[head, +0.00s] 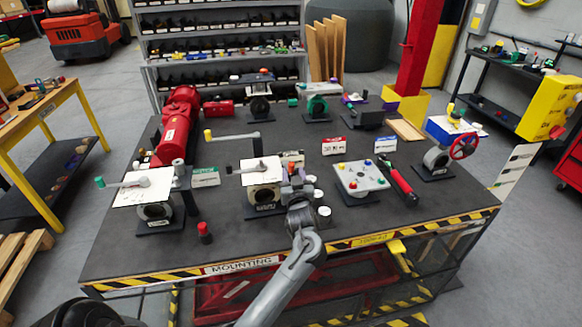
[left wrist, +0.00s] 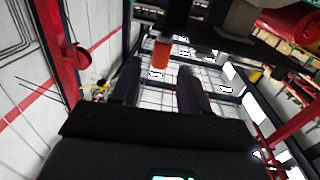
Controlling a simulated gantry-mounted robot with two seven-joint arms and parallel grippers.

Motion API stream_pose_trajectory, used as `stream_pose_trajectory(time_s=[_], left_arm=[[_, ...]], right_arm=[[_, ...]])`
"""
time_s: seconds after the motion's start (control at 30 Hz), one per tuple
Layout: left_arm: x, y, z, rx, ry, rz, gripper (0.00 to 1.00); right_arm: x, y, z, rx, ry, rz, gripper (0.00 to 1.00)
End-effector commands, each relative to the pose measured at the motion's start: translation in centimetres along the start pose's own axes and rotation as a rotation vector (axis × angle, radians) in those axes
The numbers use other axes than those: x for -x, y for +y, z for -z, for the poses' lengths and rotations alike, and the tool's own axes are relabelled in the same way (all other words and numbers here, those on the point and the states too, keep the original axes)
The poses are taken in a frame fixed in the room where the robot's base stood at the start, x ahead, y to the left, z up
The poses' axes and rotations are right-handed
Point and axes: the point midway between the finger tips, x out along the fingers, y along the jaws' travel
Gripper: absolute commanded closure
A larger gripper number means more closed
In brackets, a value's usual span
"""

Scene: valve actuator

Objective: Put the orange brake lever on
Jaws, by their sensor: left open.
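No part in view is clearly the orange brake lever. A small red-orange cylinder with a dark lower part (head: 205,228) stands near the table's front edge, left of centre. An orange cylinder (left wrist: 161,54) shows in the left wrist view beyond and between my fingertips; I cannot tell if it is the same piece. My left gripper (head: 296,180) is over the table, just right of the middle valve (head: 262,196), which carries a white plate and a grey lever (head: 258,168). In the left wrist view its fingers (left wrist: 160,78) are apart with nothing between them. My right gripper is not in view.
A left valve (head: 153,212) with a teal-tipped lever stands on the dark table (head: 350,225). A red motor (head: 177,125) lies behind. Bare table lies along the front.

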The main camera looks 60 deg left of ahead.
Motion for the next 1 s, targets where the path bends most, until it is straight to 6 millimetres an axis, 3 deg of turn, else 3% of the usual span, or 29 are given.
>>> stream_pose_trajectory(time_s=[0.1,0.3,0.77,1.0], left_arm=[[-2.0,0.0,0.0,-0.001,0.001,0.001,0.55],[-4.1,0.0,0.0,-0.001,0.0,-0.001,0.55],[-4.9,0.0,-0.1,0.0,-0.001,-0.001,0.55],[-4.9,0.0,-0.1,0.0,-0.001,-0.001,0.92]], right_arm=[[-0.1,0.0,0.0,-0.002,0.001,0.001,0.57],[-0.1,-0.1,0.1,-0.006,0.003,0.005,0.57],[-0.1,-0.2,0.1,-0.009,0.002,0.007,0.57],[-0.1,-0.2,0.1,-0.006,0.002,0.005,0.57]])
